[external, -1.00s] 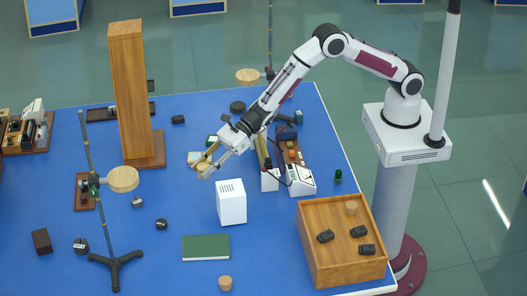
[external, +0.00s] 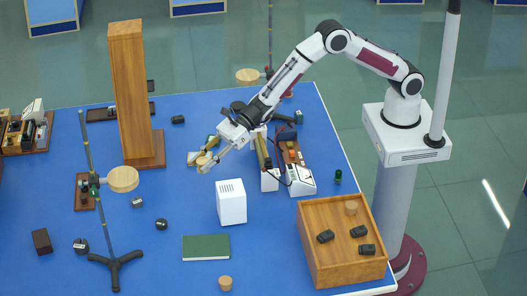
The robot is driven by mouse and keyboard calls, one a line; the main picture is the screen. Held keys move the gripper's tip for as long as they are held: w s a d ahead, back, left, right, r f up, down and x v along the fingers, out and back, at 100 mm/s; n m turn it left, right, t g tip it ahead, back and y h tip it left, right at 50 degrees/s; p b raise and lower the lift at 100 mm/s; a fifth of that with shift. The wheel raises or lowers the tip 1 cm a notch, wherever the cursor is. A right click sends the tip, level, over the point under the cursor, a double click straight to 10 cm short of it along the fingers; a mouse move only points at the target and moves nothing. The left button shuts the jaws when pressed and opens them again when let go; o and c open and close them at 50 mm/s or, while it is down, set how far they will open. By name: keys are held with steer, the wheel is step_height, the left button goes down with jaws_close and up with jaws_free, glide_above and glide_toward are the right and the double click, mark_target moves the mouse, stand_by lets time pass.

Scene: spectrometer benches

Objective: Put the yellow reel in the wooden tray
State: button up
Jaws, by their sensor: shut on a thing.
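My gripper (external: 207,162) is left of the middle of the blue bench, in the external view. Its fingers are shut on a small tan-yellow round thing, which I take for the yellow reel (external: 203,159). The fingers partly cover it, and I cannot tell whether it still touches the bench. The wooden tray (external: 343,272) is an open box at the bench's front right corner, well to the right of my gripper and nearer the camera. It holds several dark pieces and a small round tan piece.
A white box (external: 231,203) stands just in front of my gripper. An instrument with white ends (external: 301,182) lies between gripper and tray. A tall wooden column (external: 128,90) and a tripod stand (external: 115,262) are to the left. A green book (external: 206,247) lies flat in front.

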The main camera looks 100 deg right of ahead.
step_height(320, 180, up, 12)
steer(key=n+g+y, duration=0.6)
steer(key=n+g, duration=0.1)
steer(key=n, duration=0.1)
glide_above(320, 216)
steer(key=shift+a+f, duration=0.1)
steer(key=shift+f, duration=2.75)
steer(key=shift+f, duration=3.1)
steer(key=shift+f, duration=1.85)
